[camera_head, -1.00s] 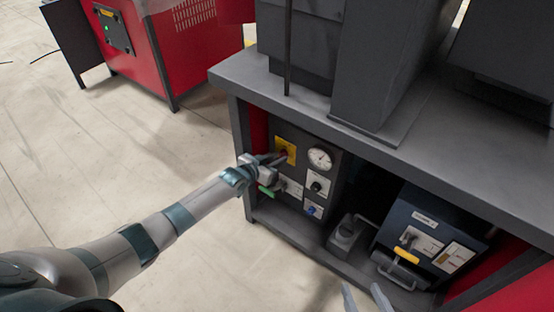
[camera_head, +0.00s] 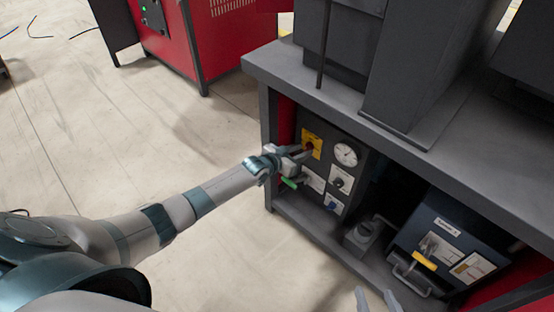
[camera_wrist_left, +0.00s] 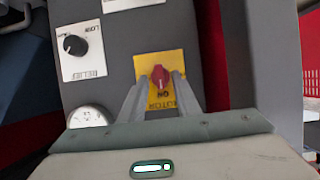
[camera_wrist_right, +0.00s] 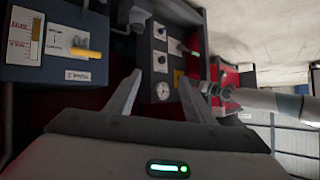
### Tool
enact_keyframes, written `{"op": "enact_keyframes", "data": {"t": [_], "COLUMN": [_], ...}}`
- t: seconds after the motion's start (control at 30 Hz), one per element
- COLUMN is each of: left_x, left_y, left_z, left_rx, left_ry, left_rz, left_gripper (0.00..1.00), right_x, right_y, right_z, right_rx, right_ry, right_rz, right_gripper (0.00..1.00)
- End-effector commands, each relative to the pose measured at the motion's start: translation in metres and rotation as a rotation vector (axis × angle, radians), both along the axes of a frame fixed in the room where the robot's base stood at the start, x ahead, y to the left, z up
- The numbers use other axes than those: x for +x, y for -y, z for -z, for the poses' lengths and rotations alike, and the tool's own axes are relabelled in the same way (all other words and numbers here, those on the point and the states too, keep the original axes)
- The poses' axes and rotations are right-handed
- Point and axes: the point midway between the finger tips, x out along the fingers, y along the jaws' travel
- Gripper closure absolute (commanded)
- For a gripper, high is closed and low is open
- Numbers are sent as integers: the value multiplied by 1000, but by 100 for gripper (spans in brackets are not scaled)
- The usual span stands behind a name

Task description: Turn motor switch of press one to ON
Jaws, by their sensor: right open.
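The motor switch is a red knob (camera_wrist_left: 160,76) on a yellow plate, which also shows in the head view (camera_head: 312,144). It sits at the upper left of the press's dark control panel (camera_head: 346,131). In the left wrist view the plate's lettering appears upside down, with ON on the gripper's side of the knob. My left gripper (camera_wrist_left: 161,82) has one finger on each side of the knob. Whether the fingers touch it is unclear. My right gripper (camera_wrist_right: 159,78) is open and empty; its fingertips (camera_head: 376,300) show at the bottom of the head view.
The panel also holds a round gauge (camera_head: 346,154), a black relief knob (camera_wrist_left: 75,45) and a green handle (camera_head: 289,183). A blue box with a yellow handle (camera_head: 424,260) stands right, below the grey tabletop (camera_head: 270,66).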

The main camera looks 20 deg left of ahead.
Motion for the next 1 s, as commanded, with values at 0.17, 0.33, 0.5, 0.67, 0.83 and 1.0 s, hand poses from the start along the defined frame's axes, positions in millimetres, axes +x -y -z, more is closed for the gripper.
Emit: {"op": "enact_keyframes", "data": {"t": [0.17,0.33,0.5,0.67,0.83,1.0], "left_x": [-15,-36,-63,-90,-116,-133], "left_y": [-6,-13,-23,-33,-42,-49], "left_z": [-7,-17,-29,-41,-53,-59], "left_rx": [2,1,1,2,2,2], "left_ry": [-1,-1,-1,-1,1,1], "left_rz": [-1,0,1,2,1,1], "left_gripper": [70,70,70,70,70,70], "right_x": [-12,-29,-38,-43,-47,-50], "right_y": [8,17,28,36,44,49], "right_z": [12,26,34,38,41,43], "right_rx": [-26,-58,-96,-127,-153,-170], "right_ry": [-100,-225,-305,-353,-392,-418], "right_rz": [0,0,4,9,14,19], "right_gripper": [52,52,52,52,52,52]}}
